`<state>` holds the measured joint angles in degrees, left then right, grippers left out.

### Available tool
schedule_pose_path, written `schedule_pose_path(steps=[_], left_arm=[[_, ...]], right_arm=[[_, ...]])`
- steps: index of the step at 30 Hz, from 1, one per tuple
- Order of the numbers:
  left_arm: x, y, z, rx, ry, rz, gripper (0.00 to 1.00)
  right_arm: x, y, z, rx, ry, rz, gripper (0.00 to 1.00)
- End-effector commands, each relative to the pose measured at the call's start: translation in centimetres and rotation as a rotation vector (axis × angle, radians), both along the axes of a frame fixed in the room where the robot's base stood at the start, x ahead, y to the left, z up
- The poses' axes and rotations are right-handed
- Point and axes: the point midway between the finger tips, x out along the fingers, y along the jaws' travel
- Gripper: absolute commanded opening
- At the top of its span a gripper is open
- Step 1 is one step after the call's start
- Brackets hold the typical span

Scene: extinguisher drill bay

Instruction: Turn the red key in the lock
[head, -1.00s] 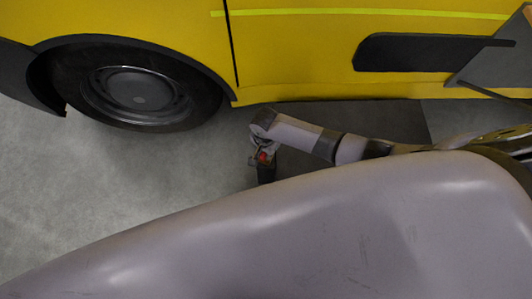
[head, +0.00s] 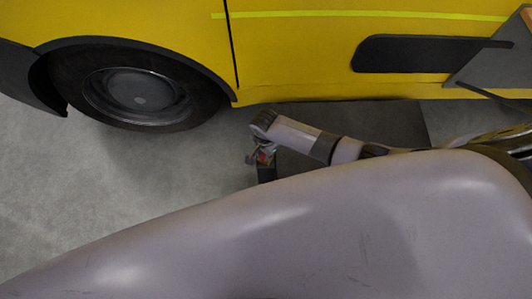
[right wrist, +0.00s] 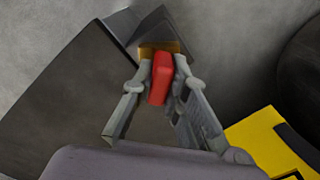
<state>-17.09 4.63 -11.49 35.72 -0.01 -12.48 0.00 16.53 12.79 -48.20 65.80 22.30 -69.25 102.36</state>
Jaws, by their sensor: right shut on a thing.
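The red key (right wrist: 160,78) shows large in the right wrist view, its head between the two grey fingers of my right gripper (right wrist: 157,90). The gripper is shut on it. Behind the key is the brass-coloured lock (right wrist: 147,47), on a dark post (right wrist: 152,22); the key's shaft cannot be made out. In the head view my right gripper (head: 257,158) is at the top of the dark post (head: 267,174), with a small bit of the red key (head: 262,157) visible. My left gripper is not in view.
A yellow vehicle (head: 300,55) with a black wheel (head: 138,95) stands beyond the post. A dark mat or plate (head: 380,122) lies on the grey floor beside the vehicle. Open floor (head: 60,200) lies to the left. My own body hides the lower part of the head view.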

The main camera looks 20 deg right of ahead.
Motion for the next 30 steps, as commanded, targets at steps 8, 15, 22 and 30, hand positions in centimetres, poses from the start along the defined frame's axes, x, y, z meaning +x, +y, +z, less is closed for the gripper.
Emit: schedule_pose_path(steps=[8, 15, 22, 30], left_arm=[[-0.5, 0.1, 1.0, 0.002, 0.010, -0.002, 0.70], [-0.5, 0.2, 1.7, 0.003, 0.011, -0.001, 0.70], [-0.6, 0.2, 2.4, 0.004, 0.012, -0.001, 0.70], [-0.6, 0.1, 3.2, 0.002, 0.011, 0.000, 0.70]], right_arm=[[-0.1, 0.0, 0.1, -0.001, 0.003, -0.119, 0.00], [-0.1, 0.0, 0.1, -0.002, 0.003, -0.229, 0.00], [-0.2, 0.0, 0.1, 0.000, 0.004, -0.345, 0.00], [-0.1, 0.1, 0.1, 0.000, 0.004, -0.503, 0.00]])
